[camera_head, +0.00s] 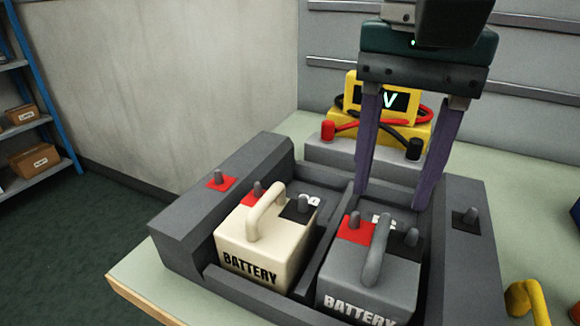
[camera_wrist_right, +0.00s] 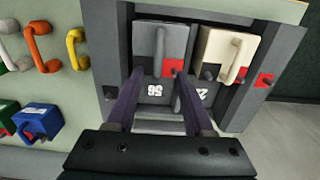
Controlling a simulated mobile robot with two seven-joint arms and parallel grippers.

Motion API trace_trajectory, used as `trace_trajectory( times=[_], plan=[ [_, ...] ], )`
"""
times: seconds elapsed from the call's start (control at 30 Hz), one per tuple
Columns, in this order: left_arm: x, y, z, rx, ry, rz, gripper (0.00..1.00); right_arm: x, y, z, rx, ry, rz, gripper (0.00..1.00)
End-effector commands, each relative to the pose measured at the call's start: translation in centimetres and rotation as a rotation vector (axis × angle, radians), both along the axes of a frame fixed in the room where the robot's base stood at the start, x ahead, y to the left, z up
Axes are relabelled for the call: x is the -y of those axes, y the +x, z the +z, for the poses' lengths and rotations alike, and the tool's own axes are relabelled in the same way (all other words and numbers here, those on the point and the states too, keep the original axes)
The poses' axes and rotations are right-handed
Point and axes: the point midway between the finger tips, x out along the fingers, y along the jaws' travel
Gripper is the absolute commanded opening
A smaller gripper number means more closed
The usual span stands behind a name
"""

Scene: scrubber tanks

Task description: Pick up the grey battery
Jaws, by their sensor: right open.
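The grey battery (camera_head: 345,290) stands in the right bay of a dark grey tray (camera_head: 195,245) in the head view. It has a grey arched handle, a red patch and a black patch with posts on top. My right gripper (camera_head: 392,200) comes down from above, open and empty, at the battery's far side. In the right wrist view, the grey battery (camera_wrist_right: 145,42) lies just past the spread fingertips of the gripper (camera_wrist_right: 160,76), its handle roughly in line with the gap. I see no contact. My left gripper is not in view.
A cream battery (camera_head: 240,250) stands in the left bay. A yellow meter (camera_head: 425,135) with red and black leads stands behind the tray. A yellow handle (camera_head: 527,300) is at the lower right. In the wrist view, blue (camera_wrist_right: 38,122) and coloured items lie left of the tray.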

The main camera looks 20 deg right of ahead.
Motion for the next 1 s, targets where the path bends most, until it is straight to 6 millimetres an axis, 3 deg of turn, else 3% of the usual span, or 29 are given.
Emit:
trace_trajectory(
  times=[0.3, 0.6, 1.0],
  plan=[
    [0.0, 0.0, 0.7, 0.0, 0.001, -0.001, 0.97, -0.3, -0.7, -4.5, -0.005, 0.001, -0.001, 0.52],
    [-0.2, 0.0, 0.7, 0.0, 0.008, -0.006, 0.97, -0.3, -0.6, -5.0, -0.001, 0.001, 0.0, 0.51],
    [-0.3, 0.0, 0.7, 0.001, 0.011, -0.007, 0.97, -0.2, -0.6, -4.9, -0.001, 0.001, 0.0, 0.06]
  ],
)
